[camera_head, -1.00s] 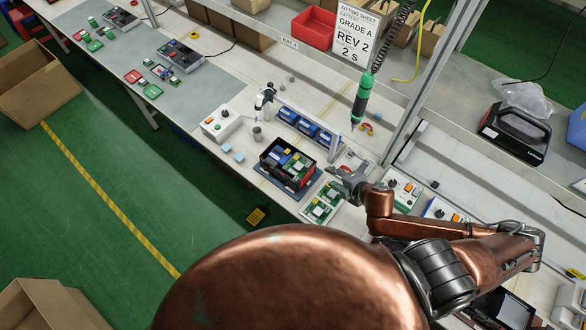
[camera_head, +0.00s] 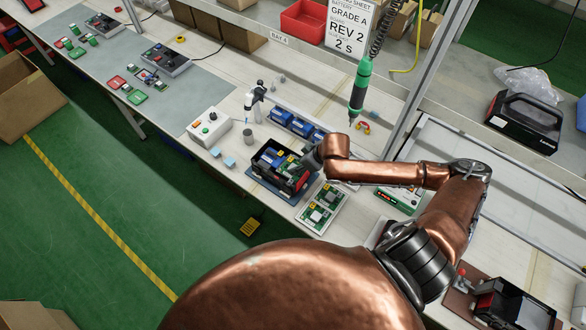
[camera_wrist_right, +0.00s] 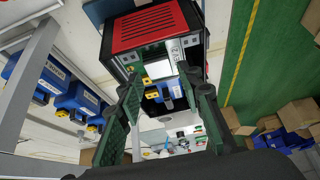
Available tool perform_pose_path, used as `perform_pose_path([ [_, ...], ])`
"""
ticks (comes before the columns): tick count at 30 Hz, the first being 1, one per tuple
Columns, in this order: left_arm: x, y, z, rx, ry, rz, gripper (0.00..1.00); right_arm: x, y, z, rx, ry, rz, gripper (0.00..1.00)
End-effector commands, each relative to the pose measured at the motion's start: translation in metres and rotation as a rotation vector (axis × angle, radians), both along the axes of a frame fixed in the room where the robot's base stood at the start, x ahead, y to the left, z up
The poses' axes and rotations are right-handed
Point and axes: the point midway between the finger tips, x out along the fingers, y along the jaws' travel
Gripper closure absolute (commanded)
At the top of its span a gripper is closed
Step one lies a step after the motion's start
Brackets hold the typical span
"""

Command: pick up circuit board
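Green circuit boards (camera_head: 322,207) lie on a light mat or tray on the bench, just right of an open black box. The black box (camera_head: 268,170) holds blue, yellow, green and red parts. My right gripper (camera_head: 300,167) is over the box's right side in the head view, and the arm partly hides the contents. In the right wrist view the gripper (camera_wrist_right: 160,80) has its two green-padded fingers apart. Beyond them shows a red and black slotted unit (camera_wrist_right: 155,27) with a green board edge (camera_wrist_right: 152,52) below it. Contact cannot be told. My left gripper is out of view.
A green-handled hanging driver (camera_head: 359,88) is behind the arm. A post (camera_head: 400,110) rises at the right. A grey mat with parts (camera_head: 165,90) lies far left.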

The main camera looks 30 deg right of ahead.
Motion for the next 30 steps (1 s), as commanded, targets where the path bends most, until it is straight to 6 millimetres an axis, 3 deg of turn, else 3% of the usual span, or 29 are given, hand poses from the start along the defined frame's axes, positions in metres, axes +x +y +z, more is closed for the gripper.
perform_pose_path([
  [7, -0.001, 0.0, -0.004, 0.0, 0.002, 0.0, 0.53, 0.018, 0.006, -0.027, 0.0, 0.0, 0.001, 0.67],
  [16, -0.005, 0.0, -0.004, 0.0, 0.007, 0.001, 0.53, 0.019, 0.007, -0.03, -0.001, -0.001, 0.003, 0.67],
  [30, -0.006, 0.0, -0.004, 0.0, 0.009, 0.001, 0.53, 0.019, 0.007, -0.03, -0.002, -0.001, 0.003, 1.0],
])
